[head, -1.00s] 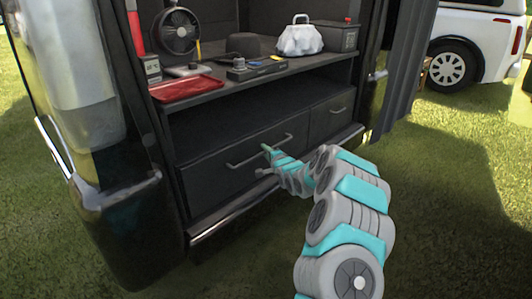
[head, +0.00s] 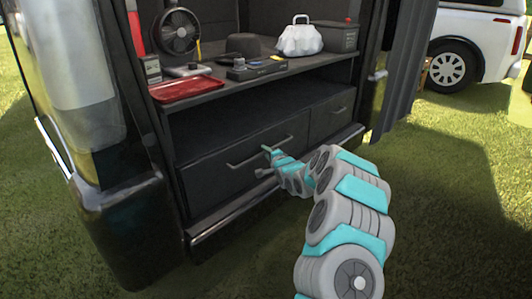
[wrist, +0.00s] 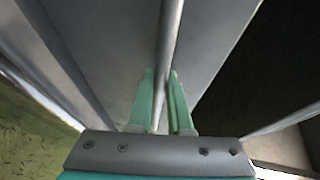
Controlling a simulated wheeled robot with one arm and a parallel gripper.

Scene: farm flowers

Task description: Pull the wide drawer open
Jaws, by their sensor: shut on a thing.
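The wide drawer (head: 224,168) is the dark left drawer under the shelf in the back of the vehicle. It looks closed in the head view. Its long bar handle (head: 246,157) runs across its front. The drawer's front (wrist: 110,55) shows behind the bar. The exact finger contact is too small to see in the head view.
A narrower drawer (head: 331,117) with its own handle is to the right. The shelf above holds a red tray (head: 187,88), a fan (head: 174,32), a dark hat (head: 243,46) and a white bag (head: 298,37). A bumper bar (head: 235,211) runs below. Grass lies in front.

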